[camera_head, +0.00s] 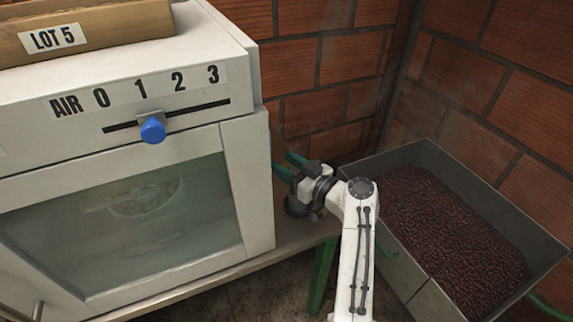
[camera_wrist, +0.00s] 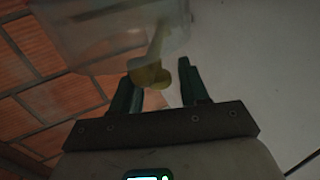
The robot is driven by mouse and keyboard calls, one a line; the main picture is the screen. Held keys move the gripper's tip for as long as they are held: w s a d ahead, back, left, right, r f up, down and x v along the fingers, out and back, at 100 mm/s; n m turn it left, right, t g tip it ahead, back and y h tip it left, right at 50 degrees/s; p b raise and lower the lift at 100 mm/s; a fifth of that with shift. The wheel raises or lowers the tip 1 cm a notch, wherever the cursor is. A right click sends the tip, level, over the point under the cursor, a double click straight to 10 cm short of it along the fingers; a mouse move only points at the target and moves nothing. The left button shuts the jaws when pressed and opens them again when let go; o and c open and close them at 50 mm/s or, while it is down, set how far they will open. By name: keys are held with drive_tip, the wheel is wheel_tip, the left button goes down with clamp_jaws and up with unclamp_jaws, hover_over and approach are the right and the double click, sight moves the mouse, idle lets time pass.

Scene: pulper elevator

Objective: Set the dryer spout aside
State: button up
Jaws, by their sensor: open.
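The white dryer (camera_head: 130,150) fills the left of the head view. My gripper (camera_head: 287,166) is beside its right side wall, with its two green fingers pointing toward that side. In the wrist view my gripper (camera_wrist: 158,78) is open, and an olive-yellow rounded piece (camera_wrist: 148,74) shows between or just beyond the fingers. It appears joined to a translucent body (camera_wrist: 95,30) above it. This may be the dryer spout, but I cannot tell for sure. Contact with the fingers cannot be made out. In the head view this piece is hidden behind the dryer's edge.
A metal bin (camera_head: 428,150) of dark red beans stands right of my arm. The dryer has a blue slider knob (camera_head: 153,130) and a glass door (camera_head: 120,225); a wooden LOT 5 box (camera_head: 120,22) sits on top. Brick walls (camera_head: 330,70) close the back.

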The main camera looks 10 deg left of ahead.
clamp_jaws()
idle(0.4)
